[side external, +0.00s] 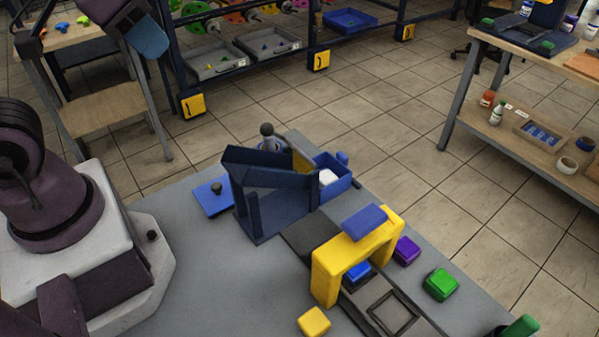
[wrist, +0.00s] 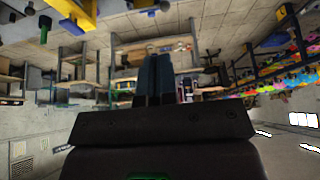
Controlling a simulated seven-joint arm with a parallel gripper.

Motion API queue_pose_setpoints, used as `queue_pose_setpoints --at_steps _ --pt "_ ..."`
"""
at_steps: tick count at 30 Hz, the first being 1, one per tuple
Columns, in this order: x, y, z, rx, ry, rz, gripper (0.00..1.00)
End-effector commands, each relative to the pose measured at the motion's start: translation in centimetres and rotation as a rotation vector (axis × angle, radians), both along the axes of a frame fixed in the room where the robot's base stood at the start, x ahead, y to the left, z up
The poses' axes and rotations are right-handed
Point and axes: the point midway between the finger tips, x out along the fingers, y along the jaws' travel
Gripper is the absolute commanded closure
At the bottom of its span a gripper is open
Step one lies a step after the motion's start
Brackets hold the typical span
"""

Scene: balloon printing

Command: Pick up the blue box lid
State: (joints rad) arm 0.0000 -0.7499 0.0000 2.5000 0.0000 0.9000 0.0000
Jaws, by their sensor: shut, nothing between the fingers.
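The blue box lid (side external: 213,196), a flat square plate with a dark round knob, lies on the grey table in the side external view, left of a dark blue stand. An open blue box (side external: 334,178) with something white inside stands behind the stand's right side. My gripper (side external: 151,42) is high at the upper left, well above and apart from the lid. In the wrist view its dark blue fingers (wrist: 154,82) are together with nothing between them. The lid cannot be made out in the wrist view.
The dark blue stand (side external: 273,190) rises close beside the lid. A yellow arch (side external: 325,272) spans a dark track at the front. Purple (side external: 406,249), green (side external: 440,284) and yellow (side external: 314,321) blocks lie around it.

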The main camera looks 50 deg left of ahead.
Motion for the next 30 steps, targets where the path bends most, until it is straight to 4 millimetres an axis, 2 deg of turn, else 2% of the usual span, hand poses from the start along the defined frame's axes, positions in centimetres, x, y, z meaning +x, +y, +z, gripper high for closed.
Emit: queue_pose_setpoints --at_steps 8,11,21,22,30 --pt "0.0 0.0 0.0 0.0 0.0 0.0 1.0" --pt "0.0 0.0 0.0 0.0 0.0 0.0 0.82" --pt "0.0 0.0 0.0 0.0 0.0 0.0 0.04" --pt "0.0 0.0 0.0 0.0 0.0 0.0 0.0" --pt "0.08 -0.47 -0.28 0.0 0.014 -0.024 0.0"
